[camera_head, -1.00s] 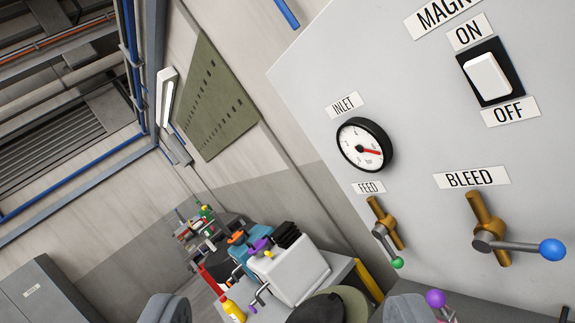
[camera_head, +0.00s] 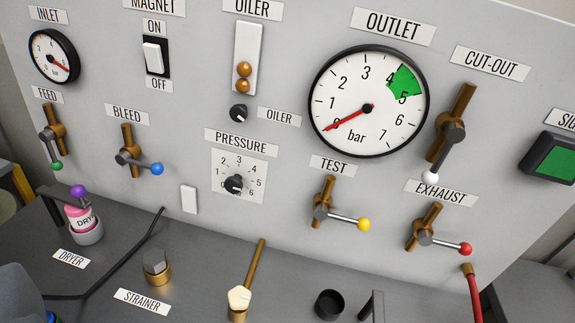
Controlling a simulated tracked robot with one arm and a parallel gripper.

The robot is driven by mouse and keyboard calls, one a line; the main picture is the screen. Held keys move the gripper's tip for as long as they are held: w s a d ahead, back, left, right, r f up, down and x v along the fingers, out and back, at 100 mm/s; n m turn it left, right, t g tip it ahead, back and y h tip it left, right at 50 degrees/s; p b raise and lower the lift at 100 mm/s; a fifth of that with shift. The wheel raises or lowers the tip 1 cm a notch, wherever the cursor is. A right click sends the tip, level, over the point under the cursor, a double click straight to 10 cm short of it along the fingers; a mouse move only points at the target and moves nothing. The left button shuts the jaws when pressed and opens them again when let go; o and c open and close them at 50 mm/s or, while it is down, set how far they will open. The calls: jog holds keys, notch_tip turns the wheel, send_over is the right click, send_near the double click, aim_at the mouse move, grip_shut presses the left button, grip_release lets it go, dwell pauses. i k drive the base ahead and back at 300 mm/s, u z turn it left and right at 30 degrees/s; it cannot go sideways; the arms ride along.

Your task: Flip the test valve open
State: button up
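The test valve (camera_head: 325,208) is on the grey panel under the TEST label (camera_head: 332,166), below the outlet gauge. It has a brown pipe running up and down and a grey lever ending in a yellow ball (camera_head: 363,224). The lever points right and slightly down, across the pipe. The outlet gauge (camera_head: 368,101) has its red needle at 0 bar.
The exhaust valve (camera_head: 425,232) with a red ball is close right of the test valve. The cut-out valve (camera_head: 450,130) is above it. The pressure knob (camera_head: 236,183) is to the left. A fitting with a brown rod (camera_head: 240,297) stands on the bench below.

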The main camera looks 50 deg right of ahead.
aim_at(321, 213)
jog(key=z, duration=1.3)
